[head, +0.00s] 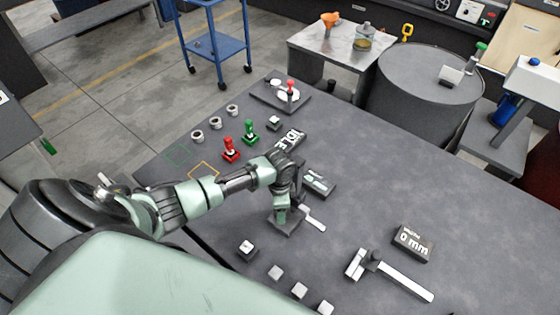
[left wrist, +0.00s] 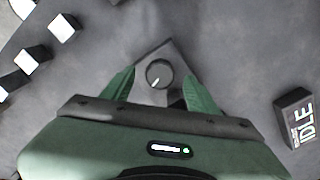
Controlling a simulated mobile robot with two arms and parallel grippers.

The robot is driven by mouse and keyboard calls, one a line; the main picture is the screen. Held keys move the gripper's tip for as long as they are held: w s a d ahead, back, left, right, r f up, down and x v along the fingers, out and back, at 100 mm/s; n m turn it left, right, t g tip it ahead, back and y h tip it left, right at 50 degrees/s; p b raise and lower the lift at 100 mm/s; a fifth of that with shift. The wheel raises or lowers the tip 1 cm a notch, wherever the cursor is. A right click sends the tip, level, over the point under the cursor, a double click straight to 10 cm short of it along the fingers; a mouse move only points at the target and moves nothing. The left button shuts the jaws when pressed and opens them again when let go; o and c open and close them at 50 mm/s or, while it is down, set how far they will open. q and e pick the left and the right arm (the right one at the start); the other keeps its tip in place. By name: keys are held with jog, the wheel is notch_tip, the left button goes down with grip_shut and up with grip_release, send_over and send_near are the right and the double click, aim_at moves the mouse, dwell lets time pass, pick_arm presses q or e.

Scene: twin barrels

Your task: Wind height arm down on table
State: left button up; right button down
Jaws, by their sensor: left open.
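My left gripper (head: 283,212) points down over a small dark plate (head: 292,228) on the table. In the left wrist view my left gripper (left wrist: 158,95) is open, with one green finger on each side of a round dark knob (left wrist: 158,73) with a white mark. I cannot tell whether the fingers touch the knob. A white bar (head: 314,220) sticks out beside the plate. Farther right a dark device with a long white bar (head: 405,281) stands by a box (head: 413,243) reading "0 mm". I cannot tell which part is the height arm. My right gripper is not in view.
Another small box (head: 318,184) is close to my arm. Red (head: 231,150) and green (head: 249,132) pieces stand behind. Several white-topped blocks line the near edge. The table's right half is mostly clear.

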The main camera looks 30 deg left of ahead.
pick_arm(q)
notch_tip(320, 180, down, 2)
jog(key=shift+f, duration=0.1)
grip_shut()
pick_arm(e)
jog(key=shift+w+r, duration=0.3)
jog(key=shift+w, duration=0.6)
pick_arm(q)
jog(key=shift+n, duration=0.3)
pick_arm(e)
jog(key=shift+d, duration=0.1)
